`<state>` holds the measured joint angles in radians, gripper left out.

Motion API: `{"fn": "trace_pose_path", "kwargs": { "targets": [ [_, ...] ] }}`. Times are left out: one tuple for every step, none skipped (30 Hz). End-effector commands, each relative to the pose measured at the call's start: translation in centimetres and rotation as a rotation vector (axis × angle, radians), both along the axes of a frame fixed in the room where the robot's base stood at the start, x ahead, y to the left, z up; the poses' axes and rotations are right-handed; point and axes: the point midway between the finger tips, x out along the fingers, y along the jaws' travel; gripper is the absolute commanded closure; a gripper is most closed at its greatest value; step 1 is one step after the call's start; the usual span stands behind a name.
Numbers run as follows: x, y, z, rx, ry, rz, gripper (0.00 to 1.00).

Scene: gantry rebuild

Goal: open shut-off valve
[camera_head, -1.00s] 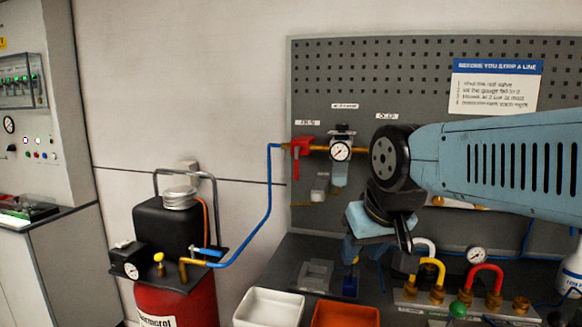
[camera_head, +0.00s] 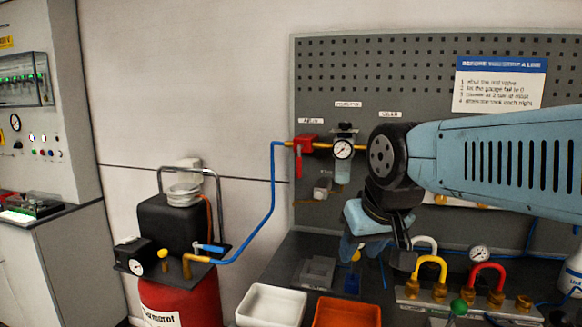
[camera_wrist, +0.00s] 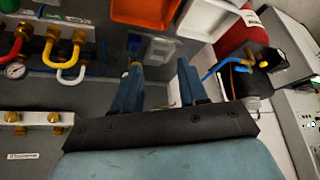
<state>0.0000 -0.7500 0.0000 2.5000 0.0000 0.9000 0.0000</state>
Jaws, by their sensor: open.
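The red shut-off valve (camera_head: 305,144) sits on the pegboard at the left end of a brass line, with its red handle (camera_head: 298,166) hanging down, across the line. A blue hose runs from it down to the red compressor. My gripper (camera_head: 361,252) is to the right of and below the valve, pointing down, apart from it. In the wrist view my gripper (camera_wrist: 156,72) shows two blue fingers spread apart with nothing between them. I cannot make out the red valve in the wrist view.
A regulator gauge (camera_head: 342,149) is just right of the valve. Below are a white bin (camera_head: 270,305), an orange bin (camera_head: 345,314) and a manifold with yellow and red hoses (camera_head: 487,275). The red compressor (camera_head: 180,300) stands left of the bench.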

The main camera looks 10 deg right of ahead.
Motion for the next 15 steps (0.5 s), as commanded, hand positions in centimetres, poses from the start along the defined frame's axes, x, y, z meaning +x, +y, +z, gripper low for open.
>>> {"fn": "trace_pose_path", "kwargs": {
  "targets": [
    [0.00, 0.00, 0.00, 0.000, 0.000, 0.000, 0.57],
    [0.00, 0.00, 0.00, 0.000, 0.000, 0.000, 0.57],
    [0.00, 0.00, 0.00, 0.000, 0.000, 0.000, 0.57],
    [0.00, 0.00, 0.00, 0.000, 0.000, 0.000, 0.57],
    [0.00, 0.00, 0.00, 0.000, 0.000, 0.000, 0.57],
    [0.00, 0.00, 0.00, 0.000, 0.000, 0.000, 0.57],
    [0.00, 0.00, 0.00, 0.000, 0.000, 0.000, 0.57],
    [0.00, 0.00, 0.00, 0.000, 0.000, 0.000, 0.57],
    [0.00, 0.00, 0.00, 0.000, 0.000, 0.000, 0.57],
    [0.00, 0.00, 0.00, 0.000, 0.000, 0.000, 0.57],
    [0.00, 0.00, 0.00, 0.000, 0.000, 0.000, 0.57],
    [0.01, 0.01, 0.00, 0.000, 0.000, 0.000, 0.61],
    [0.08, 0.04, 0.02, 0.001, -0.002, 0.000, 0.61],
    [0.23, 0.11, 0.06, 0.003, -0.005, 0.004, 0.61],
    [0.60, 0.28, 0.09, 0.006, -0.014, 0.008, 0.61]
  ]
}}
